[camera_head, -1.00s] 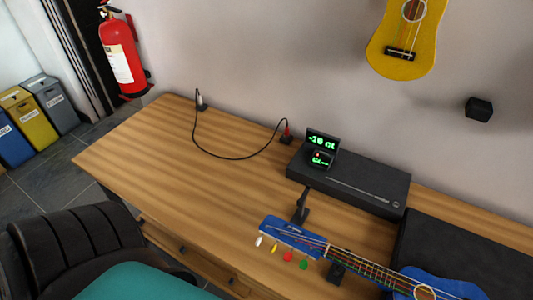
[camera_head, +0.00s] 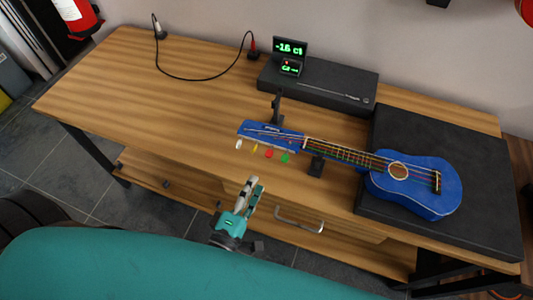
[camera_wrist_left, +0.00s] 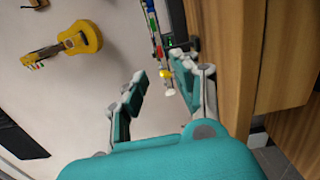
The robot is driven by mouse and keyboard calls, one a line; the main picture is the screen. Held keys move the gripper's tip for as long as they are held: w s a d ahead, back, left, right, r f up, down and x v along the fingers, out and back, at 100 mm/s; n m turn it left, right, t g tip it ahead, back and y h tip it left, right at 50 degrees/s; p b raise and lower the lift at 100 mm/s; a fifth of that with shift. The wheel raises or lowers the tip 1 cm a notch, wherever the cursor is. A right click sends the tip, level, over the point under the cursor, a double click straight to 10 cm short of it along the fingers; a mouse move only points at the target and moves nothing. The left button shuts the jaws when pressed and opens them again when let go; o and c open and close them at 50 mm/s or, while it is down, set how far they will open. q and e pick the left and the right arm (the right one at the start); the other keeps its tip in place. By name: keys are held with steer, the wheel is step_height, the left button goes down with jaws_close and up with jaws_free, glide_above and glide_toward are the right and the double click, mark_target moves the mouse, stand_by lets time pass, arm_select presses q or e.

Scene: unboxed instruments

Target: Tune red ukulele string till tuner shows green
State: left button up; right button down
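The blue ukulele (camera_head: 415,190) lies with its body on a black slab and its headstock (camera_head: 268,132) toward the left. White, yellow, red and green pegs stick out from the headstock's near side; the red peg (camera_head: 269,154) sits between yellow and green. The tuner display (camera_head: 290,47) shows green digits that look like "-16 ct", with a smaller readout below. My left gripper (camera_head: 249,190) is open and empty, below the pegs and apart from them. In the left wrist view the pegs, including the red peg (camera_wrist_left: 160,53), appear beyond its spread fingers (camera_wrist_left: 158,75). My right gripper is not in view.
A black stand (camera_head: 276,106) is near the headstock and a small support (camera_head: 316,166) is under the neck. The tuner is on a black box (camera_head: 335,90). A cable (camera_head: 185,77) lies at the back left. The wooden table's left part (camera_head: 110,80) is clear.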

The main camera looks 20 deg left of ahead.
mark_target(269, 154)
arm_select(q)
steer(key=w, duration=0.3)
steer(key=w+p, duration=0.1)
steer(key=w, duration=0.2)
steer(key=w+d, duration=0.1)
steer(key=w, duration=0.2)
steer(key=shift+w, duration=0.35)
steer(key=shift+c, duration=0.3)
jaws_close()
